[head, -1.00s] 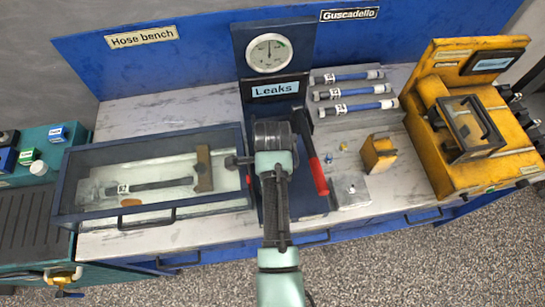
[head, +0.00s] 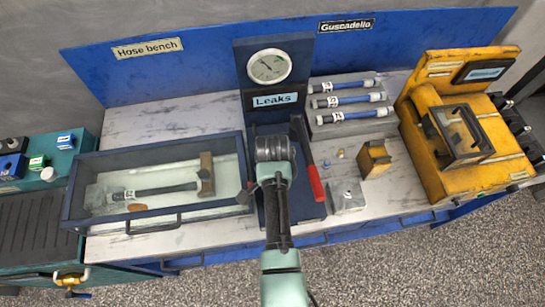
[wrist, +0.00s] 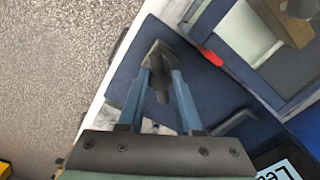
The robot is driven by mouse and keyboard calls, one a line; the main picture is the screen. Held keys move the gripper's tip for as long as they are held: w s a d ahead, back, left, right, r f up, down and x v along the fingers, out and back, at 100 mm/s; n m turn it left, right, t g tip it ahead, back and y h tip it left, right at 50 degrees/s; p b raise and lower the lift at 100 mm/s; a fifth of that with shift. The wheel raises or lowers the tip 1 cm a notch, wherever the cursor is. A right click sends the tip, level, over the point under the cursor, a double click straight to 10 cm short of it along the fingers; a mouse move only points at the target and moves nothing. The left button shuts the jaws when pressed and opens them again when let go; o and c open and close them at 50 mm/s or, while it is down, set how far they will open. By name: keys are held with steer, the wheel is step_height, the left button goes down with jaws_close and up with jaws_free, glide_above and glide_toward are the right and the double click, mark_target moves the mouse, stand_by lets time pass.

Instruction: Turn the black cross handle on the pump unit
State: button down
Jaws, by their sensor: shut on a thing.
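The pump unit is a dark blue upright panel (head: 305,48) with a round gauge and a "Leaks" label, standing on a dark blue base (head: 312,211). In the wrist view, my gripper (wrist: 163,80) has its two blue fingers shut on a dark grey-black piece (wrist: 158,56), apparently the cross handle. Only part of that piece shows between and beyond the fingertips. In the head view my own wrist covers the fingertips and most of the handle. A lever with a red grip (head: 315,183) stands just right of my wrist.
Hoses on a grey rack (head: 324,131), a small yellow block (head: 375,160) and a yellow machine (head: 432,98) are on the right. Bare marble bench (head: 160,118) shows behind the case.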

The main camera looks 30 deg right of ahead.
steer(key=n+p, duration=0.1)
steer(key=n, duration=0.3)
steer(key=shift+r+n, duration=0.1)
steer(key=shift+n, duration=0.2)
steer(key=shift+n+p, duration=0.55)
steer(key=shift+n, duration=1.35)
steer(key=c, duration=0.6)
jaws_free()
step_height(320, 180, up, 13)
steer(key=shift+f+b, duration=0.1)
steer(key=shift+b, duration=0.85)
